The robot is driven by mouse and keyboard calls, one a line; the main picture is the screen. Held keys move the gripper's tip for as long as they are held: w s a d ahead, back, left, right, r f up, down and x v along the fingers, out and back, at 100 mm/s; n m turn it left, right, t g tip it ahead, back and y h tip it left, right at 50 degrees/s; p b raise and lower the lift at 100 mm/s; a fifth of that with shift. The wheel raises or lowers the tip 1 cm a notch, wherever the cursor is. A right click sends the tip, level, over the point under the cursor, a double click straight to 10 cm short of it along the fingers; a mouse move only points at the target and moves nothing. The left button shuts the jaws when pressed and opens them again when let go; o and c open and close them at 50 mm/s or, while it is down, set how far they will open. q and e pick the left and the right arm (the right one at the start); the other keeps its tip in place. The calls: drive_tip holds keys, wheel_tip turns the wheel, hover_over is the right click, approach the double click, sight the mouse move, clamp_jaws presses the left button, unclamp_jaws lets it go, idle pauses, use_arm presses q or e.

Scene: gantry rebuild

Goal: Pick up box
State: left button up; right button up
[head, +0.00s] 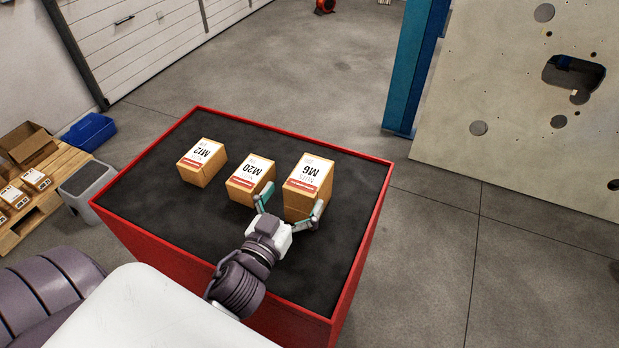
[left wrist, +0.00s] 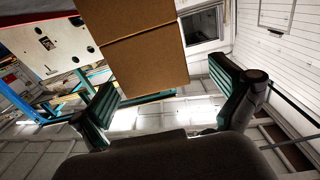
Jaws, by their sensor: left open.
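Three brown cardboard boxes with white and red labels stand in a row on the black top of a red cabinet (head: 150,238): M12 (head: 201,161) at left, M20 (head: 249,181) in the middle, M6 (head: 308,184) at right. My left gripper (head: 291,204) is open at the near side of the M6 box, one finger towards the gap beside M20, the other by M6's near right corner. In the left wrist view a plain brown box (left wrist: 150,60) shows ahead, between the spread fingers (left wrist: 158,85), with gaps on both sides. I cannot tell whether a finger touches it. My right gripper is not in view.
The M20 box stands close to the left finger. The cabinet has a raised red rim (head: 372,210). Its top is clear at right and front left. A pallet (head: 40,205) with boxes, a grey stool (head: 88,184) and a blue bin (head: 89,131) stand at left.

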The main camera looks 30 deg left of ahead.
sight(307, 181)
use_arm(q)
drive_tip(key=w, duration=0.1)
drive_tip(key=w+p, duration=0.1)
drive_tip(key=w, duration=0.1)
drive_tip(key=w+p, duration=0.1)
drive_tip(key=shift+w+d, duration=0.25)
drive_tip(key=shift+w+f, duration=0.1)
drive_tip(key=shift+w, duration=0.15)
drive_tip(key=shift+s, duration=0.1)
drive_tip(key=shift+c, duration=2.1)
drive_tip(key=c, duration=1.1)
drive_tip(key=shift+c, duration=0.4)
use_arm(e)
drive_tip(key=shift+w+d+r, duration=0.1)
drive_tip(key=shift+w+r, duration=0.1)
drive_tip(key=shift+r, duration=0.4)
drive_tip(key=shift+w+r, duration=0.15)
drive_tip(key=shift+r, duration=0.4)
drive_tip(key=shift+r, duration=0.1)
